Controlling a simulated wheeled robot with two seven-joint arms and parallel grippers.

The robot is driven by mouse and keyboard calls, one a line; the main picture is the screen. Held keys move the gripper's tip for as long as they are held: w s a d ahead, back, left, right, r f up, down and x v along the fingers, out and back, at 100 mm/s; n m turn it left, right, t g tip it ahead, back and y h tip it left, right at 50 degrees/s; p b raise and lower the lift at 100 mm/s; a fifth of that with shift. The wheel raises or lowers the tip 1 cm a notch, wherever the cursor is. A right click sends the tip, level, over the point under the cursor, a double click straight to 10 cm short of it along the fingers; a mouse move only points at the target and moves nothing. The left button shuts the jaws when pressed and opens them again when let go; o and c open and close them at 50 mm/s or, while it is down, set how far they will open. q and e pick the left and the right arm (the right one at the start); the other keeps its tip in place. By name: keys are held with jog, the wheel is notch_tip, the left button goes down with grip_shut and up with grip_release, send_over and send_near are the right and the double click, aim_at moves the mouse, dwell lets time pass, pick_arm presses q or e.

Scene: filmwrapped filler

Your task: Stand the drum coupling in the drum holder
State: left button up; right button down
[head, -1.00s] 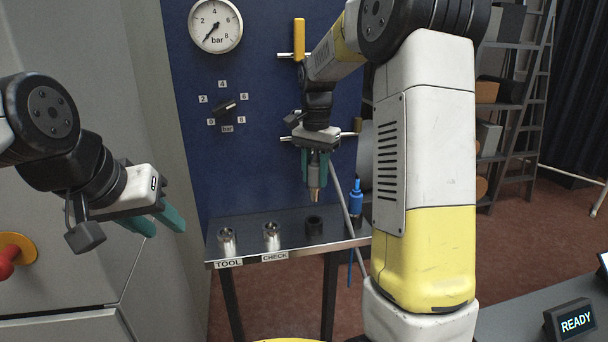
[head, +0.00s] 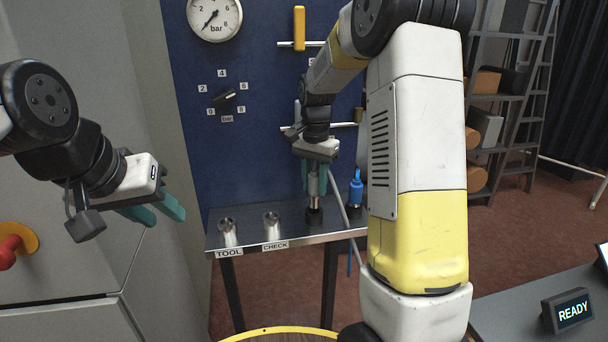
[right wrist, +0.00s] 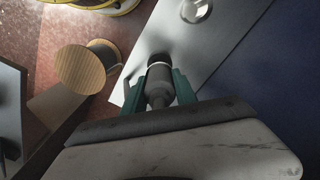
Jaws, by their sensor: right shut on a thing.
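The coupling (head: 313,184) is a slim grey metal piece, held upright in my right gripper (head: 313,180). Its lower end meets the black round holder (head: 314,216) at the right of the bench's row; I cannot tell how deep it sits. In the right wrist view the teal fingers are shut on the coupling (right wrist: 157,88), with the dark holder (right wrist: 159,62) lined up beyond it. I take this black holder for the drum holder, though no label shows on it. My left gripper (head: 158,211) is open and empty at the left, away from the bench.
Two silver holders stand on the metal bench (head: 245,240), one at the TOOL label (head: 229,254) and one at CHECK (head: 275,246). A blue fitting (head: 356,188) stands close right of the black holder. A blue panel (head: 265,100) with bars rises behind.

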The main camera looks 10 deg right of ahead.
aim_at(314, 197)
jog(key=shift+f, duration=1.95)
jog(key=shift+f, duration=0.35)
jog(key=c, duration=0.9)
grip_release()
